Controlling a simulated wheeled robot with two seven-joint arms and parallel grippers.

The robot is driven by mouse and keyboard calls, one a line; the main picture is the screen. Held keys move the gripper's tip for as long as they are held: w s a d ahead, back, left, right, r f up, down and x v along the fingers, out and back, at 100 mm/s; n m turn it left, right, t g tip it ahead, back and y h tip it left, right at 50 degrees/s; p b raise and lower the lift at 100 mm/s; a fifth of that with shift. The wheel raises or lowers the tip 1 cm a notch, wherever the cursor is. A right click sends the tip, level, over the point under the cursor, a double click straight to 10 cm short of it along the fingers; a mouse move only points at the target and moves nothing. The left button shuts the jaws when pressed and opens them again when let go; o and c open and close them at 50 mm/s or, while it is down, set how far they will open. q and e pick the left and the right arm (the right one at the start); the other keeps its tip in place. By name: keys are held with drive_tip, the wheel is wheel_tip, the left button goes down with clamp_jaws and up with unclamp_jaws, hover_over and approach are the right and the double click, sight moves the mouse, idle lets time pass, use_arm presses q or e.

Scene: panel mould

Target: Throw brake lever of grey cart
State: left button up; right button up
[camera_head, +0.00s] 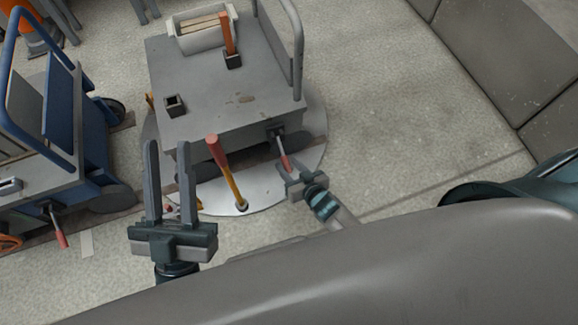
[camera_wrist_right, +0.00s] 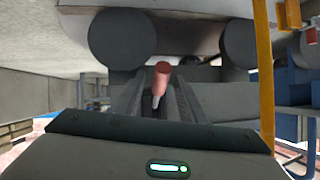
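The grey cart (camera_head: 215,85) stands on a round metal plate. Its brake lever (camera_head: 283,150), a thin grey rod with a red grip, slants down from a dark bracket on the near side. My right gripper (camera_head: 298,177) is just below the lever, by its red grip. In the right wrist view the red grip (camera_wrist_right: 161,70) shows between the two spread fingers, with a gap visible; whether either finger touches it I cannot tell. My left gripper (camera_head: 168,150) is open and empty, fingers pointing up the picture, left of the yellow lever.
A yellow lever with a red grip (camera_head: 226,170) rises from the plate (camera_head: 265,180) between my grippers. A blue cart (camera_head: 65,110) with its own red-gripped lever (camera_head: 59,232) stands at left. Grey panels (camera_head: 485,50) lie at upper right. Floor right of the plate is clear.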

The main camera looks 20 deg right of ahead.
sight(288, 166)
drive_tip(key=shift+s, duration=0.1)
